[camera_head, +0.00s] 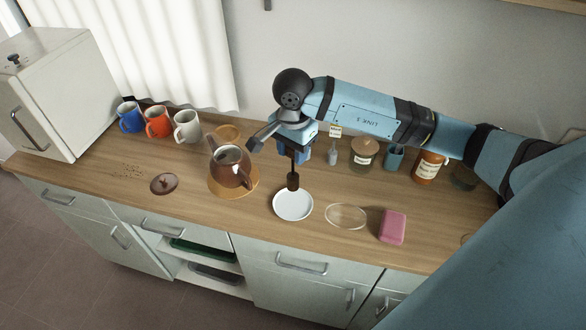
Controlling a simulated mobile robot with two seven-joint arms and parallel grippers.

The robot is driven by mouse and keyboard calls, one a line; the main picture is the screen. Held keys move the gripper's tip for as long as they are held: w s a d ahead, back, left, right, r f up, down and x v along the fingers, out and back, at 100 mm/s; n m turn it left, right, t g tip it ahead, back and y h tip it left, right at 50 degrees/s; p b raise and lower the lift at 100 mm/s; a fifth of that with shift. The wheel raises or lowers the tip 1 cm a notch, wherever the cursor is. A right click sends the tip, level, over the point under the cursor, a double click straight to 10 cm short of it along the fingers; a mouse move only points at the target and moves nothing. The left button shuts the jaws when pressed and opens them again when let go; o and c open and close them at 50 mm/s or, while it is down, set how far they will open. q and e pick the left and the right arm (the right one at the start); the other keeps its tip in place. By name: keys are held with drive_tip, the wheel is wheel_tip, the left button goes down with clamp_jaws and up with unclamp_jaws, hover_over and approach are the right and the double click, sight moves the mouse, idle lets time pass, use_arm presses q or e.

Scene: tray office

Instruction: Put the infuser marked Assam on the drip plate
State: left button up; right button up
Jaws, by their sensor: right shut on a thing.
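My right gripper (294,154) comes in from the right and is shut on a dark, slim infuser (293,181) with a thicker lower end. The infuser hangs upright over the back rim of a white round plate (293,206), which looks like the drip plate. I cannot tell whether the infuser's end touches the plate. No marking on the held infuser can be read. Behind and right of the gripper stands a small grey thing (333,156) with a pale tag (335,131), too small to read. My left gripper is not in view.
A brown teapot (231,167) on a round mat stands left of the plate, its lid (164,184) farther left. A clear disc (346,216) and a pink block (392,226) lie right. Mugs (158,122) and jars (364,153) stand behind. The counter's front edge is close.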

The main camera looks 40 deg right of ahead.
sight(293, 175)
wheel_tip(293, 175, down, 4)
drive_tip(key=shift+r, duration=0.15)
drive_tip(key=shift+f+p, duration=0.4)
drive_tip(key=shift+f, duration=1.6)
drive_tip(key=shift+f+b, duration=0.15)
drive_tip(key=shift+b, duration=0.15)
drive_tip(key=o, duration=1.1)
drive_tip(key=shift+o, duration=0.2)
drive_tip(key=shift+r, duration=0.2)
